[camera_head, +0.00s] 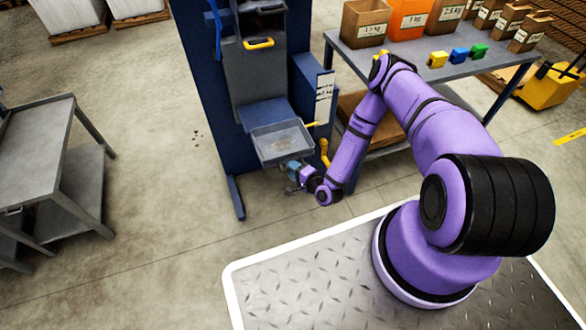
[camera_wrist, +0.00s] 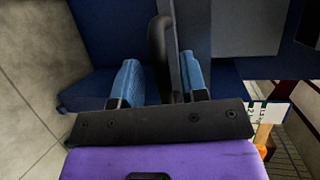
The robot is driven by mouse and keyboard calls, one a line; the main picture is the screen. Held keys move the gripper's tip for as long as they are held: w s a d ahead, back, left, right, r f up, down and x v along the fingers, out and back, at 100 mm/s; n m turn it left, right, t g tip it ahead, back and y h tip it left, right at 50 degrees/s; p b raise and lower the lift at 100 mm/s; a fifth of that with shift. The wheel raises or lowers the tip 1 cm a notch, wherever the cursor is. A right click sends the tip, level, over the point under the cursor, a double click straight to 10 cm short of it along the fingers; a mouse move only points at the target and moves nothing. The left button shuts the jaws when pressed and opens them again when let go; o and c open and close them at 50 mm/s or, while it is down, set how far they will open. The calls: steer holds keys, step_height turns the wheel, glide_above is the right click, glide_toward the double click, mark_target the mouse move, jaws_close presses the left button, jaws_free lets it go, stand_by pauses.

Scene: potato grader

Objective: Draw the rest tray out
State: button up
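The rest tray is a shallow grey tray (camera_head: 283,141) that juts from the front of the blue machine in the head view. My gripper (camera_head: 296,172) is just below the tray's front edge, near its right side. In the wrist view, my gripper (camera_wrist: 161,80) has its two blue fingers wide apart. A black curved handle (camera_wrist: 157,45) and a thin grey edge (camera_wrist: 176,65) lie between the fingers. There is a gap from the left finger to the handle; the right finger is close to the grey edge. Contact there cannot be told.
The blue grader (camera_head: 225,95) stands behind the tray, with a yellow handle (camera_head: 258,43) above and a yellow lever (camera_head: 324,152) at right. A table (camera_head: 440,72) with labelled bins is at the right. A grey cart (camera_head: 35,150) stands at left.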

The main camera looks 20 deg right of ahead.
steer(key=v, duration=1)
steer(key=shift+s+d, duration=0.2)
steer(key=shift+s, duration=0.15)
stand_by(0.3)
